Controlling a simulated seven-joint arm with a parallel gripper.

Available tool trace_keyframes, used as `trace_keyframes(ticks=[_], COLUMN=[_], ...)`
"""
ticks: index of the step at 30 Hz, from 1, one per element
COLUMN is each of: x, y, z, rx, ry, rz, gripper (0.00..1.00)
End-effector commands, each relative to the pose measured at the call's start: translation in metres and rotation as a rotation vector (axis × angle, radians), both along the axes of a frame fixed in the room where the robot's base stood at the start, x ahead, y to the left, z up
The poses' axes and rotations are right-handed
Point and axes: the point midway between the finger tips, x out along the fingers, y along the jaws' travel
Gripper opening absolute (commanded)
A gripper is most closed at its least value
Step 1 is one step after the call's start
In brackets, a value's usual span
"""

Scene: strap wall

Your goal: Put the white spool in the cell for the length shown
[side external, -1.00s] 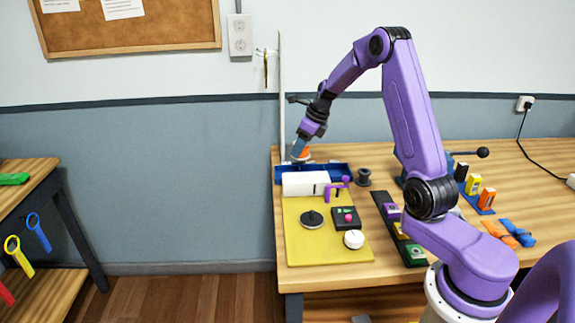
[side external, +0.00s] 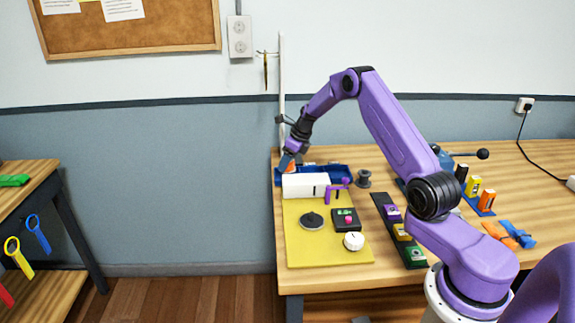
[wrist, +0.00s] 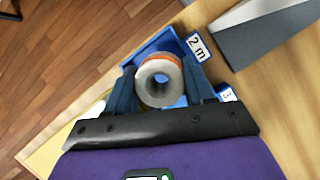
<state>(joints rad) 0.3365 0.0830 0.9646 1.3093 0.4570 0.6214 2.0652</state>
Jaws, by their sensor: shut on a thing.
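My gripper (wrist: 160,85) is shut on a spool with a pale grey-white flange (wrist: 147,91) and an orange winding. The spool is seen end-on between the two blue fingers in the wrist view. In the side view my gripper (side external: 289,163) is at the left end of the blue divided tray (side external: 341,171), low down behind the white box. In the wrist view the blue tray (wrist: 139,59) shows around and beneath the spool, with a "2 m" label (wrist: 196,46) beside it and a "3" label (wrist: 227,94) partly hidden. I cannot tell whether the spool touches the tray floor.
A white box (side external: 304,185) stands on the yellow board (side external: 290,245) in front of the tray. The board also holds a black disc (side external: 311,221), a dark box with a green display (side external: 345,217) and a white knob (side external: 354,241). A grey spool (side external: 363,179) stands right of the tray.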

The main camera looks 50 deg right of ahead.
Motion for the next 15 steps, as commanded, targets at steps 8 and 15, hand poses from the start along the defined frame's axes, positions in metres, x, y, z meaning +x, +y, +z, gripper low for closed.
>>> trace_keyframes(ticks=[8,15], x=[0.000,0.000], y=[0.000,0.000], z=[-0.016,-0.019], rx=[-0.001,0.000], ry=[-0.001,0.000], rz=[0.000,0.000], gripper=[0.19,0.19])
